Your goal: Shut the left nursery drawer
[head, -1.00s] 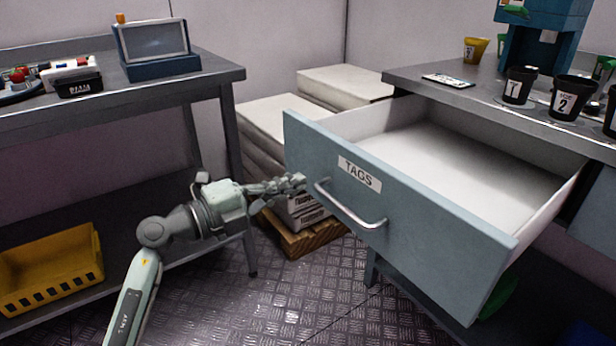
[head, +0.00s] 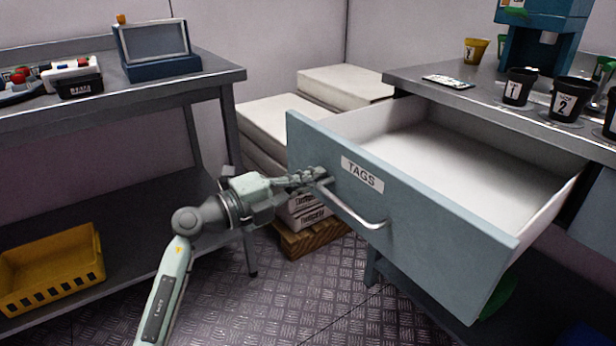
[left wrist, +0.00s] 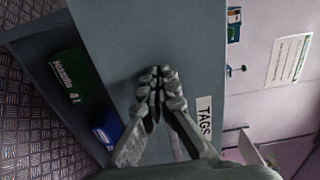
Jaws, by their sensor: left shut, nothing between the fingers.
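The nursery drawer (head: 400,205) with a blue-grey front and a "TAGS" label stands pulled far out of the right-hand bench in the head view. Its white inside looks empty. A curved metal handle (head: 352,208) is on its front. My left gripper (head: 318,174) is shut and empty, with its fingertips at the drawer front near the left end of the handle. In the left wrist view the shut fingers (left wrist: 160,75) point at the drawer front (left wrist: 130,35), beside the label (left wrist: 204,115). Whether they touch it I cannot tell. My right gripper is out of view.
The right bench top (head: 440,88) carries black numbered pots (head: 568,98) and a blue machine (head: 545,35). A left bench (head: 215,75) holds a screen (head: 155,42), with a yellow crate (head: 50,270) below. White stacked sacks (head: 270,125) stand on a pallet behind the drawer.

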